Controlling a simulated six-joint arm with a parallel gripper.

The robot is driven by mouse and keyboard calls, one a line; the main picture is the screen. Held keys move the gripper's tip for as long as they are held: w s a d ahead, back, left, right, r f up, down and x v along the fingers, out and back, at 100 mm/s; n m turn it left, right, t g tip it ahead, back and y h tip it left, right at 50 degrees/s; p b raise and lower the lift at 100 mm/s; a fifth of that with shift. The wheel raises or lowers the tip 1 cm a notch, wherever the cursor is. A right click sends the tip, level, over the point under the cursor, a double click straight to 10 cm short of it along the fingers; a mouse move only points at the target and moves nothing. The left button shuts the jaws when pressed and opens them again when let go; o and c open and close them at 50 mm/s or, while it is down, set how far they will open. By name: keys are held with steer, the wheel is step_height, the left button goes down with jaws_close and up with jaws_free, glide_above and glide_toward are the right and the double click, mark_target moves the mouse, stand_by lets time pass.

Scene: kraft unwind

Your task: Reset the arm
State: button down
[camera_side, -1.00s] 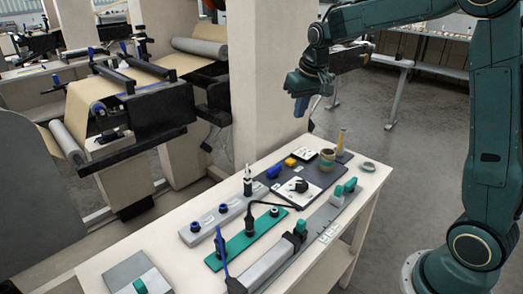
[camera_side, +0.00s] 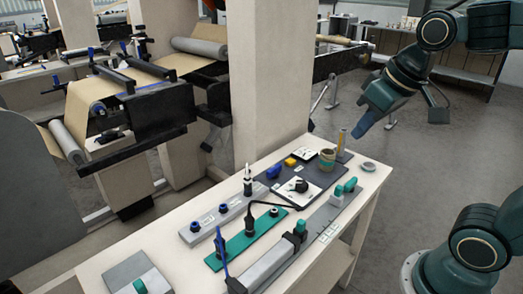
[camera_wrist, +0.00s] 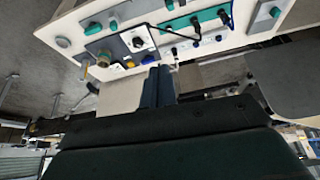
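My gripper (camera_side: 362,128) is a dark green wrist with blue fingers. It hangs in free air beyond the right back corner of the work table (camera_side: 345,228), tilted down and to the left. In the wrist view its blue fingers (camera_wrist: 158,82) lie side by side with no clear gap and nothing between them. They touch nothing in either view.
A beige column (camera_side: 268,80) stands behind, left of the gripper. The machine with brown paper (camera_side: 100,100) is farther left.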

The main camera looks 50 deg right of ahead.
steer(key=s+a+f+n, duration=0.1)
steer(key=s+f, duration=0.1)
steer(key=s, duration=0.4)
steer(key=shift+s+a+f+t, duration=0.15)
steer(key=shift+s+a+t, duration=0.15)
steer(key=shift+s, duration=0.1)
